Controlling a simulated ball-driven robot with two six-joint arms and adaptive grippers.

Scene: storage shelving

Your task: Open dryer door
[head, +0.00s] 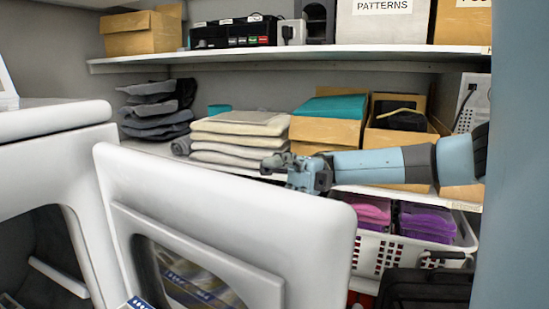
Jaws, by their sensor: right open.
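The dryer door (225,210) is a thick white panel with a dark window, in the middle of the head view. It stands swung open, apart from the front of the white dryer (50,122) at the left. The dark drum opening (40,245) shows beside it. My right gripper (272,163), on a blue-grey arm from the right, is open and empty just above the door's top edge, toward its right end. I cannot tell whether it touches the door. My left gripper is not in view.
Behind the door, shelves hold folded cream cloths (240,130), dark folded cloths (157,112) and cardboard boxes (325,128). A white basket (385,253) with pink and purple cloths stands right of the door, below the right arm. The upper shelf (300,53) runs above the gripper.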

